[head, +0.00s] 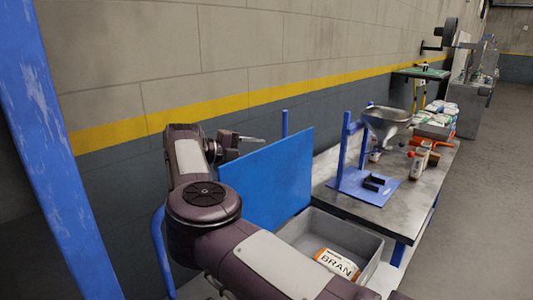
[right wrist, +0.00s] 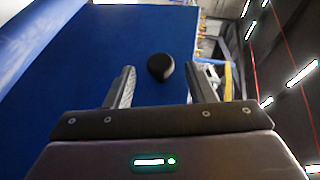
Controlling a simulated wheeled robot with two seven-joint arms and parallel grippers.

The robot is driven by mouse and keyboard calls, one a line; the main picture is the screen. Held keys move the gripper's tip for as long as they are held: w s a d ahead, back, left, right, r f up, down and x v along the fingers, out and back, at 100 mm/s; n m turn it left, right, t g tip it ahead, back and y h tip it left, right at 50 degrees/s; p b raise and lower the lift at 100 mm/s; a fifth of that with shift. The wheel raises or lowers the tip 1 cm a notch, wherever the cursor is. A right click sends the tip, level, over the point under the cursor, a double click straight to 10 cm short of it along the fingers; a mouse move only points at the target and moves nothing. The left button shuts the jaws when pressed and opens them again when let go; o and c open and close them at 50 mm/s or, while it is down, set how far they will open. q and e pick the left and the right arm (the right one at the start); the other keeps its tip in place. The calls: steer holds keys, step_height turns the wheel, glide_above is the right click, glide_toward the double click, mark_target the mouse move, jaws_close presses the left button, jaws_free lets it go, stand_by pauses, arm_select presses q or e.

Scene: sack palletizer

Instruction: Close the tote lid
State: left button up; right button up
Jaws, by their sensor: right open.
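The grey tote (head: 365,246) stands open at the near end of the bench, partly hidden by my right arm. Its blue lid (head: 268,180) stands up, tilted, along the wall side. A sack marked BRAN (head: 337,263) lies inside the tote. My right gripper (head: 256,139) is open and empty at the lid's upper left edge, on the wall side. In the right wrist view a blue panel (right wrist: 75,45), apparently the lid's outer face, fills the left and middle. A dark rounded knob (right wrist: 160,67) shows between the open fingers, apart from both. My left gripper is not in view.
A blue stand (head: 352,190) with a metal funnel (head: 386,122) is on the bench beyond the tote. Bottles (head: 418,163) and a pile of sacks (head: 440,112) are farther along. A blue post (head: 65,150) rises at left. The wall runs close behind the lid.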

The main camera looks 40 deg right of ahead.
steer(key=p+x, duration=0.1)
steer(key=x, duration=0.3)
steer(key=shift+d, duration=0.15)
steer(key=shift+s, duration=0.1)
jaws_close()
